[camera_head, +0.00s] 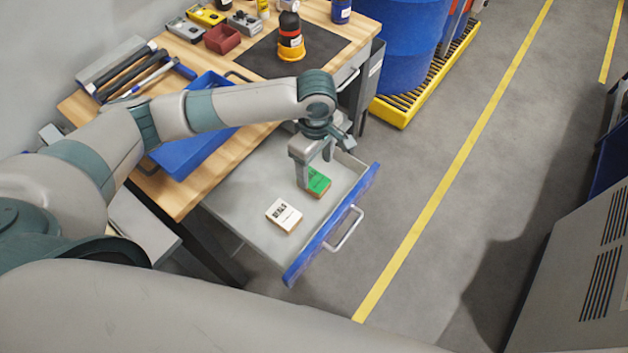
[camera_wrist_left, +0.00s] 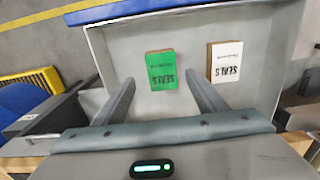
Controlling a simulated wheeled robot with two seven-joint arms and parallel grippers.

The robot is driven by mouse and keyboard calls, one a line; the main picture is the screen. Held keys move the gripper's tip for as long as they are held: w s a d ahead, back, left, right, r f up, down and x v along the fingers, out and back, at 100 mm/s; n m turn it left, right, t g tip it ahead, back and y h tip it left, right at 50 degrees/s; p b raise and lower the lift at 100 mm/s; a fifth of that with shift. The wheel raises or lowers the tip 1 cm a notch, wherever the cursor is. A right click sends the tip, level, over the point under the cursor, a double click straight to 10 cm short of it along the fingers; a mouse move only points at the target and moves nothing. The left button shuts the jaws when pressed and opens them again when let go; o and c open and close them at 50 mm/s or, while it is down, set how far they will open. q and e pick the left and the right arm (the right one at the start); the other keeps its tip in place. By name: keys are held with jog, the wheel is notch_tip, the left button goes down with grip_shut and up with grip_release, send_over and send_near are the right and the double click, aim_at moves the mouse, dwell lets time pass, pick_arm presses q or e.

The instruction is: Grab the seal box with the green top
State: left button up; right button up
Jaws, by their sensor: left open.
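The seal box with the green top (camera_head: 318,183) lies in the open drawer (camera_head: 248,213), near its blue front. In the left wrist view the green-topped box (camera_wrist_left: 161,70) lies between and just beyond my open fingertips, its label reading SEALS. A second seal box with a white top (camera_head: 284,215) lies in the same drawer, nearer the camera; it also shows in the left wrist view (camera_wrist_left: 225,63), right of the green one. My left gripper (camera_head: 314,166) is open and empty, above the green-topped box and partly covering it in the head view. My right gripper is not in view.
The drawer has raised walls and a blue front with a handle (camera_head: 344,230). The wooden workbench (camera_head: 180,195) holds a blue tray (camera_head: 190,158), tools and small boxes. A blue barrel (camera_head: 410,40) stands on a yellow-edged pallet behind.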

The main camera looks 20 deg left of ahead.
aim_at(315, 180)
pick_arm(q)
jog(key=shift+s+f+p, duration=0.15)
jog(key=shift+f+p, duration=0.05)
jog(key=shift+f, duration=0.85)
jog(key=shift+s+f+p, duration=0.1)
jog(key=shift+f+p, duration=0.1)
jog(key=shift+f, duration=0.85)
jog(key=c, duration=1.1)
